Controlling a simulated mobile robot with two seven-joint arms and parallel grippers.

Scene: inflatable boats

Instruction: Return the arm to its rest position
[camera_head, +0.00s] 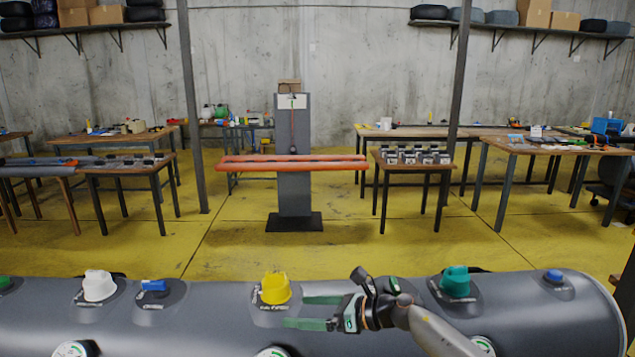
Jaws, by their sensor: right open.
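My right gripper (318,312) reaches in from the lower right, over the grey inflatable tube (215,303) in front. Its two green fingers are apart and point left, with nothing visible between them. A yellow valve cap (275,288) sits on the tube just left of the fingertips; whether the fingers touch it I cannot tell. A teal cap (455,281) stands to the right of the gripper, apart from it. My left gripper does not show.
On the tube there are also a white cap (98,286), a small blue cap (154,285) and another blue cap (554,276). Beyond it the yellow floor (345,250) is open. An orange tube (295,165), tables (540,145) and posts stand farther back.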

